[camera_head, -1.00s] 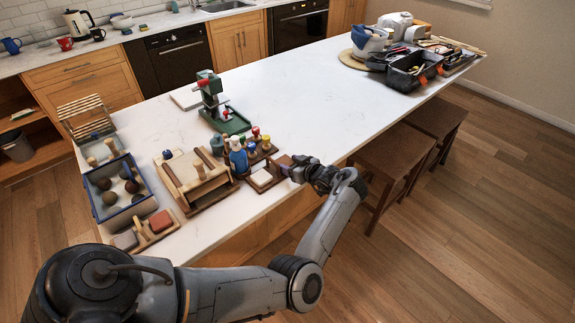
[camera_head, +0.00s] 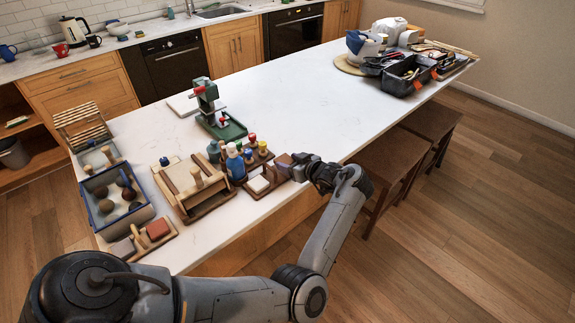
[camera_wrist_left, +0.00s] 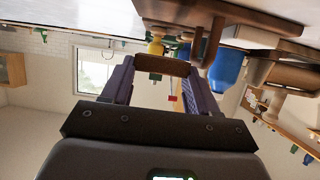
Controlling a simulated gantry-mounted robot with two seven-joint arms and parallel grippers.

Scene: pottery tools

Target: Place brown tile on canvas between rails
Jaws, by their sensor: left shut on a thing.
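My left gripper (camera_head: 296,163) is shut on the brown tile (camera_head: 283,162), at the right end of the wooden stand with bottles. In the left wrist view the brown tile (camera_wrist_left: 162,65) sits edge-on between the two fingertips (camera_wrist_left: 160,72). The pale canvas (camera_head: 180,172) lies on a wooden board with rails (camera_head: 206,202), left of the gripper. My right gripper is not in view.
The wooden stand (camera_head: 262,184) with several colourful bottles lies between gripper and board. A green press (camera_head: 222,126) stands behind. A blue-rimmed tray (camera_head: 118,212) and a small holder with a red block (camera_head: 157,229) are at left. The counter's middle (camera_head: 290,95) is clear.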

